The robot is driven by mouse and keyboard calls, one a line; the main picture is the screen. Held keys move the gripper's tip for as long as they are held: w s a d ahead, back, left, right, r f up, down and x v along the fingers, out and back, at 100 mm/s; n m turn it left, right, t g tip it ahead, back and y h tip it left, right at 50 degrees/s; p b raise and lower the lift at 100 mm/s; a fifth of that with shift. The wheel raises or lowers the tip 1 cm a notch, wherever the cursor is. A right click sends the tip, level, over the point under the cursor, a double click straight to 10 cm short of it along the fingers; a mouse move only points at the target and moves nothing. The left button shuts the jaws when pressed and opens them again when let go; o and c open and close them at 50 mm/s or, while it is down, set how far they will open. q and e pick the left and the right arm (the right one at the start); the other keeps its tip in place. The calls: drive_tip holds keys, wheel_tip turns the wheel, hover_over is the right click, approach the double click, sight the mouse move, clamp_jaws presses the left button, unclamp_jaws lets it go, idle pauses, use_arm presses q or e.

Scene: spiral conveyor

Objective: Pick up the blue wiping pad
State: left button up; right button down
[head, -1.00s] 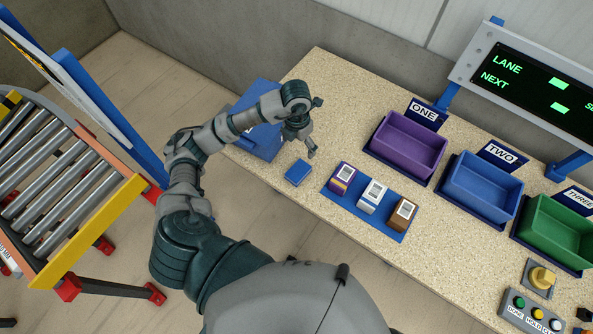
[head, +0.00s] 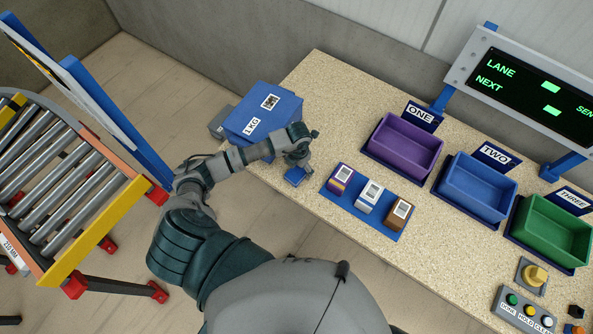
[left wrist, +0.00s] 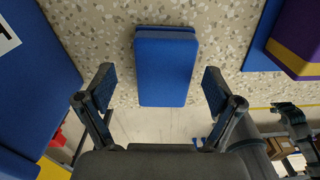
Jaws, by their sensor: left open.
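The blue wiping pad (head: 295,175) lies flat on the speckled table near its front edge, partly hidden by my gripper in the head view. In the left wrist view the pad (left wrist: 165,68) shows whole, as a blue block centred between and ahead of the fingers. My left gripper (head: 296,165) is over the pad, pointing down. Its two fingers (left wrist: 157,92) are spread open, one to each side of the pad, and touch nothing that I can see.
A blue box (head: 264,112) labelled 1 KG is left of the pad. A blue mat (head: 381,226) with three small boxes lies close on its right. Purple (head: 405,146), blue (head: 478,187) and green (head: 552,230) bins stand further right. A roller conveyor (head: 60,180) is at far left.

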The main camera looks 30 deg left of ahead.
use_arm(q)
drive_tip(key=shift+d+f, duration=0.15)
drive_tip(key=shift+f, duration=0.7)
drive_tip(key=shift+d+f, duration=0.1)
drive_tip(key=shift+d, duration=0.1)
drive_tip(key=shift+c, duration=0.4)
drive_tip(key=c, duration=0.5)
drive_tip(key=shift+a, duration=0.2)
drive_tip(key=c, duration=0.7)
drive_tip(key=shift+o, duration=0.2)
use_arm(e)
drive_tip(key=shift+d+r, duration=0.1)
drive_tip(key=shift+d, duration=0.4)
